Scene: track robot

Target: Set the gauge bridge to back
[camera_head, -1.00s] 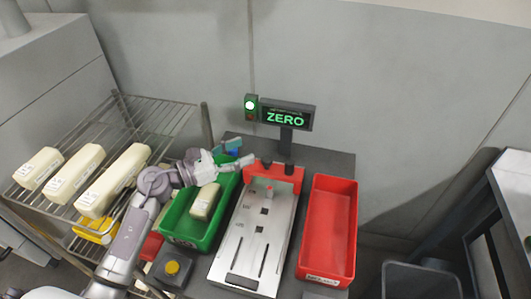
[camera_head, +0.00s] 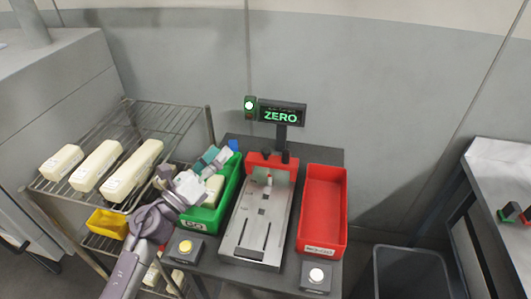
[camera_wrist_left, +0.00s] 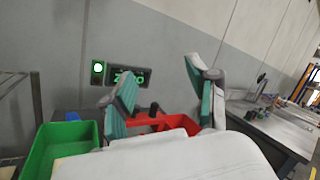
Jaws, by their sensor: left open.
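The red gauge bridge (camera_head: 285,163) spans the far end of the silver gauge plate (camera_head: 250,225), below the display. It also shows in the wrist view (camera_wrist_left: 178,122), beyond my fingers. My left gripper (camera_head: 216,157) is open and empty, with teal finger pads, over the back part of the green bin and to the left of the bridge. In the wrist view its two fingers (camera_wrist_left: 160,105) stand wide apart. I see no contact with the bridge. My right gripper is not in view.
The green bin (camera_head: 229,190) holds a cream block (camera_head: 214,187). A red bin (camera_head: 323,215) stands right of the plate. The display (camera_head: 282,115) reads ZERO beside a green light. A wire rack (camera_head: 165,118) with cream blocks is at left. Yellow (camera_head: 185,248) and white (camera_head: 316,276) button boxes sit in front.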

